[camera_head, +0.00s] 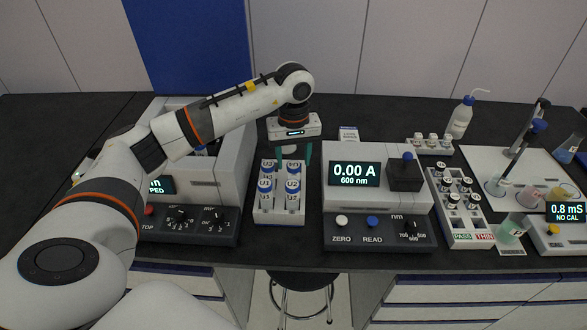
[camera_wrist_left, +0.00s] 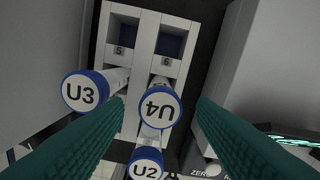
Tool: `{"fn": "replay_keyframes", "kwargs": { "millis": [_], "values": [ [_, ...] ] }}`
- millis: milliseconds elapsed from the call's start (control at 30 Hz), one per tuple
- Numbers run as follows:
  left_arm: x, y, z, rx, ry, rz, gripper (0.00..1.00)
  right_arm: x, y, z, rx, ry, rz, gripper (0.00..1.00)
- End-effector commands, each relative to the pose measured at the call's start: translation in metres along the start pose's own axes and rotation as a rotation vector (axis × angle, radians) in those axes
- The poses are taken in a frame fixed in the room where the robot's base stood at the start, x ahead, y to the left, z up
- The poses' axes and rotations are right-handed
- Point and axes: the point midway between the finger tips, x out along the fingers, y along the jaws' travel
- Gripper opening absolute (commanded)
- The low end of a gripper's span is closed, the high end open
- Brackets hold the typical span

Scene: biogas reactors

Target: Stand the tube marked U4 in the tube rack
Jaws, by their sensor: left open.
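The tube marked U4 (camera_wrist_left: 159,106) has a white cap top with a blue rim; its label reads upside down in the left wrist view. It appears to stand upright in the white tube rack (camera_wrist_left: 145,42), beside U3 (camera_wrist_left: 85,91) and behind U2 (camera_wrist_left: 146,165). In the head view the rack (camera_head: 279,218) holds several blue-capped tubes, with U4 (camera_head: 293,168) at the right. My left gripper (camera_head: 290,152) is open above the rack's back. Its green fingers lie on both sides of U4, apart from it. The tube's foot is hidden. My right gripper is not seen.
Slots 5 (camera_wrist_left: 120,50) and 6 (camera_wrist_left: 168,61) of the rack are empty. A centrifuge-like machine (camera_head: 207,180) stands close left and a photometer reading 0.00 A (camera_head: 376,205) close right. A second rack of vials (camera_head: 460,208) and a wash bottle (camera_head: 460,120) are farther right.

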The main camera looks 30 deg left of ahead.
Motion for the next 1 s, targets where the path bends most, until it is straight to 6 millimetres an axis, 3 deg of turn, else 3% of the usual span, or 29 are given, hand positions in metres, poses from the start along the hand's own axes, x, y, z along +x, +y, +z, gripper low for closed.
{"fn": "replay_keyframes", "kwargs": {
  "millis": [200, 400, 1000],
  "values": [
    [-0.047, -0.001, 0.000, 0.001, -0.004, -0.005, 0.51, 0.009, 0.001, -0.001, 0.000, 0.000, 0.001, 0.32],
    [-0.072, 0.000, 0.000, 0.000, -0.002, -0.002, 0.51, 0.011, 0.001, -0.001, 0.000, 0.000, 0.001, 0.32],
    [-0.079, 0.000, 0.000, 0.001, 0.000, 0.000, 0.51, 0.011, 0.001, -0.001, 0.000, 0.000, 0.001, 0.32]
  ]
}}
